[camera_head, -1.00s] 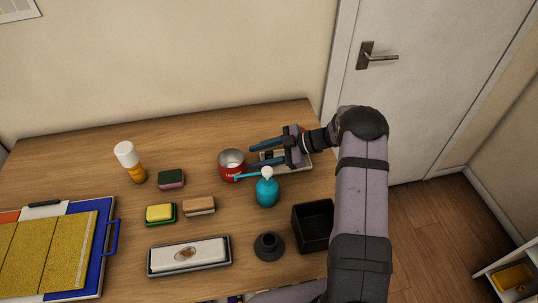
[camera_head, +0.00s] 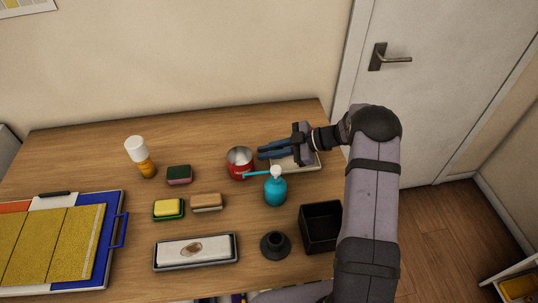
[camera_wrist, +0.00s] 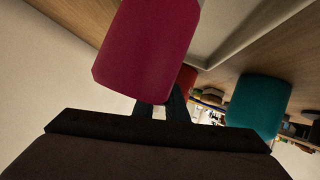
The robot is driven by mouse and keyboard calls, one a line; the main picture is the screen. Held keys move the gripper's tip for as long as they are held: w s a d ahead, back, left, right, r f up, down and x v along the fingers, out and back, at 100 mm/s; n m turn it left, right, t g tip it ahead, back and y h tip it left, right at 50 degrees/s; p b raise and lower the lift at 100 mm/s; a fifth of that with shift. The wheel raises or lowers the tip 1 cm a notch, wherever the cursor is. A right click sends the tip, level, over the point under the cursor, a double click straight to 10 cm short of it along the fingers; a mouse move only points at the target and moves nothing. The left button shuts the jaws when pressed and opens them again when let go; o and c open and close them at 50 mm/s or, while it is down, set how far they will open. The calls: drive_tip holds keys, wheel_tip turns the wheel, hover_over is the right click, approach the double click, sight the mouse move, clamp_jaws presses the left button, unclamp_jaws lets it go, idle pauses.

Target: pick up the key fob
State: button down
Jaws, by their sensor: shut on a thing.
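My gripper (camera_head: 262,153) is at the back right of the table, low over a pale shallow tray (camera_head: 312,167). Its two blue fingers point left and are close together. The key fob cannot be made out now. A small dark thing lay between the fingers earlier, and the fingers now hide that spot. In the wrist view the dark fingers show partly, behind a large magenta thing (camera_wrist: 150,50) that hides their tips.
A black box (camera_head: 320,240) and a dark round stand (camera_head: 275,245) are nearer.

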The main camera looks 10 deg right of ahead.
wheel_tip(320, 180, up, 9)
drive_tip(key=b, duration=0.1)
drive_tip(key=shift+b, duration=0.35)
